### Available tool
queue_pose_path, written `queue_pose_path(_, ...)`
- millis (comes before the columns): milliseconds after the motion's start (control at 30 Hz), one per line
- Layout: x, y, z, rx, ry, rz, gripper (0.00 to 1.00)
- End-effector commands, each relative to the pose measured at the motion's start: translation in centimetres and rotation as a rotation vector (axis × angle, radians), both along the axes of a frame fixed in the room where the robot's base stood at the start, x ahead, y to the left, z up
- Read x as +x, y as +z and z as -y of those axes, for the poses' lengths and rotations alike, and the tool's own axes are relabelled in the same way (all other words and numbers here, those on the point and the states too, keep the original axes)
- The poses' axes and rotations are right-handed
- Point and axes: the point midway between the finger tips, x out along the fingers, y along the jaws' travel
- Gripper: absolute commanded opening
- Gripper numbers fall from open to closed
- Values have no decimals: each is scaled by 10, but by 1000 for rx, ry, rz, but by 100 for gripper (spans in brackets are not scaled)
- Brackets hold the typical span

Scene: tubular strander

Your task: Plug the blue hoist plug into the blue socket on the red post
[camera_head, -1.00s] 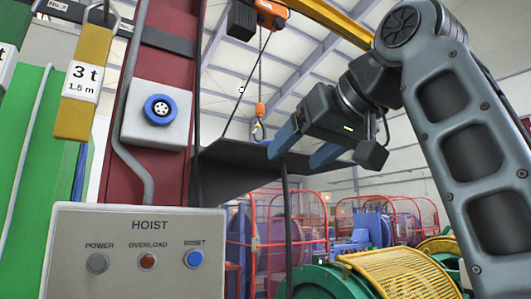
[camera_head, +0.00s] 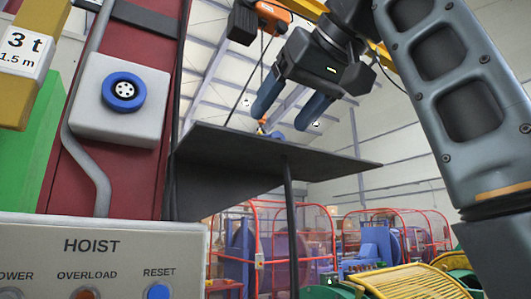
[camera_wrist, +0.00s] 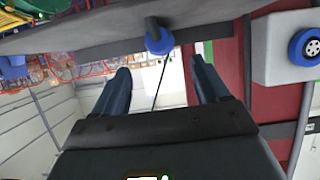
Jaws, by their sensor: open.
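The blue socket (camera_head: 124,92) is a blue ring with a dark-holed white face on a pale grey box, fixed to the red post (camera_head: 120,180). It also shows at the right of the wrist view (camera_wrist: 306,46). The blue plug (camera_wrist: 158,38) is at the dark shelf in the wrist view, ahead of my fingers and roughly between their lines.
The dark shelf (camera_head: 330,166) juts right from the post on a thin dark leg. A grey HOIST panel (camera_head: 110,246) stands in front, lower left. An orange hoist (camera_head: 272,17) is overhead. Red-railed machinery (camera_head: 300,235) lies behind.

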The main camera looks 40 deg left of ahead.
Motion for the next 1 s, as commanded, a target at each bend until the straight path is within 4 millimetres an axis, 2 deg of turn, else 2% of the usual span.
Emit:
queue_pose_path(533, 20, -29, -54, -2, 1, -1, 74)
queue_pose_path(867, 23, -34, -60, 0, 0, 1, 74)
queue_pose_path(1000, 23, -33, -60, -1, -1, 1, 61)
